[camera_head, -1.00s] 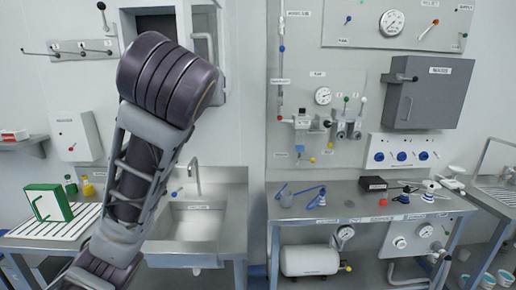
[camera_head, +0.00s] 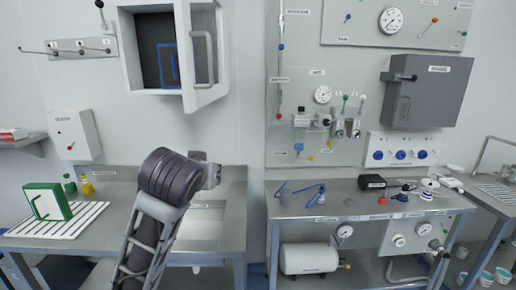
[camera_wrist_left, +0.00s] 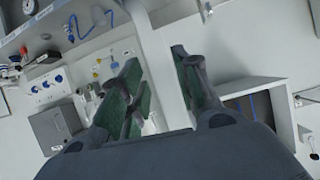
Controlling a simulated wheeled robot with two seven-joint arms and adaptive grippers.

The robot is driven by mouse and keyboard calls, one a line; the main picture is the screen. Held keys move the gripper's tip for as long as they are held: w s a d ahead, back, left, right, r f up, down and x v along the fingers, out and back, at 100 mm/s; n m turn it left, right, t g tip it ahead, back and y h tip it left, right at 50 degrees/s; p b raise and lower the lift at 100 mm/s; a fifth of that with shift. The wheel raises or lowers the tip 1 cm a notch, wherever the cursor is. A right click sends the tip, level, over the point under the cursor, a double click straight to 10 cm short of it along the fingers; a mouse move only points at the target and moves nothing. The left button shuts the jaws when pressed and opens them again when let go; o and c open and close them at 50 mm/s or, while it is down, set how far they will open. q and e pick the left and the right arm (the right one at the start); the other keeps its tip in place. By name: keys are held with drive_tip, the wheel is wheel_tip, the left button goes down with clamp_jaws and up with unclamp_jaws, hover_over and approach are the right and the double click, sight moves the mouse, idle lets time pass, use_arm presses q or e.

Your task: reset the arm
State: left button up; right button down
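My left arm rises from the bottom of the head view, its dark ribbed wrist in front of the sink area. A small grey part of my left gripper (camera_head: 211,175) shows at its end; the rest is hidden. In the left wrist view, the two green-padded fingers of my left gripper (camera_wrist_left: 158,82) are spread apart with nothing between them. My right arm and gripper are not in view.
A wall cabinet (camera_head: 130,58) hangs above the arm, its door ajar and a blue outline inside. A green-framed block (camera_head: 48,203) stands on a white rack at left. A steel bench (camera_head: 340,212) with blue tools stands at right.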

use_arm(q)
drive_tip(key=s+a+f+g, duration=0.2)
drive_tip(key=s+f, duration=0.1)
drive_tip(key=f, duration=0.9)
drive_tip(key=s+a+f+g, duration=0.2)
drive_tip(key=s+f, duration=0.1)
drive_tip(key=f, duration=0.9)
drive_tip(key=s+a+f+m+g, duration=0.1)
drive_tip(key=s+a+f+g, duration=0.2)
drive_tip(key=s+f, duration=0.7)
drive_tip(key=s+a+f+g, duration=0.2)
drive_tip(key=s+f, duration=0.7)
drive_tip(key=s, duration=0.1)
wheel_tip(320, 180, down, 33)
drive_tip(key=s+g, duration=0.1)
drive_tip(key=s, duration=0.1)
drive_tip(key=s+a+f, duration=0.2)
drive_tip(key=s+f, duration=0.8)
drive_tip(key=s, duration=0.1)
drive_tip(key=s+a+f+g, duration=0.1)
drive_tip(key=s+a+f, duration=0.1)
drive_tip(key=s+f, duration=0.7)
drive_tip(key=s, duration=0.2)
drive_tip(key=shift+s+a+f+m+g, duration=0.15)
drive_tip(key=shift+s+f+m+g, duration=0.15)
drive_tip(key=shift+f+m, duration=0.1)
